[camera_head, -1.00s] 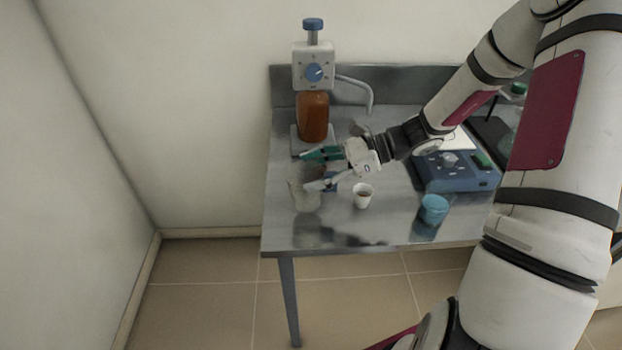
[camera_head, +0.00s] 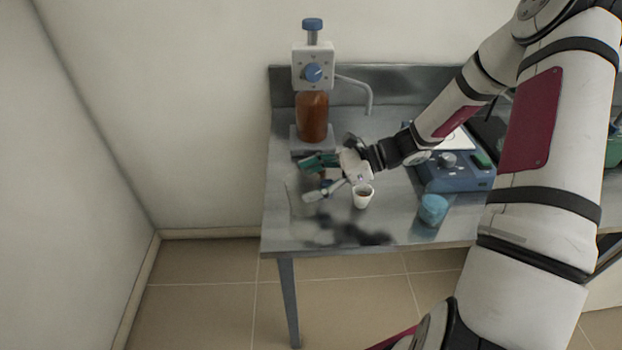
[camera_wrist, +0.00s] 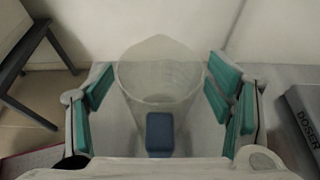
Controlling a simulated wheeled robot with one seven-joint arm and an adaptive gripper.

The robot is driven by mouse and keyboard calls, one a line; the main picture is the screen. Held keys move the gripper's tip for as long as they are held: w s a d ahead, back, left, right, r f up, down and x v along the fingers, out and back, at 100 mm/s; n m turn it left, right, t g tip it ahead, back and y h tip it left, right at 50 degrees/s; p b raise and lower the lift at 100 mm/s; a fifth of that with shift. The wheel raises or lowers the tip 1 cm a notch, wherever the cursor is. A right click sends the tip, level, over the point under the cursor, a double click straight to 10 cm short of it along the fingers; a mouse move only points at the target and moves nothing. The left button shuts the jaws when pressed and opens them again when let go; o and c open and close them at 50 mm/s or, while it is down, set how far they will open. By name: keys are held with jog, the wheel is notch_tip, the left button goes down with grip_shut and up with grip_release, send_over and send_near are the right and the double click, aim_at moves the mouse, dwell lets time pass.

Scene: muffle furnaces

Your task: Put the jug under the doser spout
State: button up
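The jug is a clear, faintly visible vessel (camera_head: 299,197) on the front left of the steel table. In the wrist view the jug (camera_wrist: 160,70) stands upright with its wide mouth showing and its blue handle (camera_wrist: 160,134) towards me. My gripper (camera_head: 317,178) is open, with one green-padded finger on each side of the jug; it also shows in the wrist view (camera_wrist: 161,92). Whether the pads touch the jug is unclear. The doser (camera_head: 312,68) stands at the back left with an amber bottle, and its curved spout (camera_head: 367,92) points down on its right.
A small white cup (camera_head: 363,198) stands just right of my gripper. A blue cup (camera_head: 433,209) is farther right, in front of a blue instrument (camera_head: 455,172). The table (camera_head: 345,232) has bare space at the front and below the spout.

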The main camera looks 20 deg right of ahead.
dwell(0.3)
jog(key=shift+r, duration=0.2)
jog(key=v, duration=1.1)
jog(key=shift+s+d+r, duration=0.15)
jog(key=shift+s+r, duration=0.1)
jog(key=shift+r, duration=0.15)
jog(key=s+a+r+n+g+h, duration=0.5)
jog(key=s+a+r+n+h, duration=0.2)
jog(key=s+a+r+n, duration=0.3)
jog(key=s+r+n+t+h, duration=0.5)
jog(key=s+n+h, duration=0.1)
jog(key=s+n, duration=0.5)
jog(key=shift+s+a+r+n, duration=0.15)
jog(key=shift+s+a+n, duration=0.15)
jog(key=shift+s+a, duration=0.2)
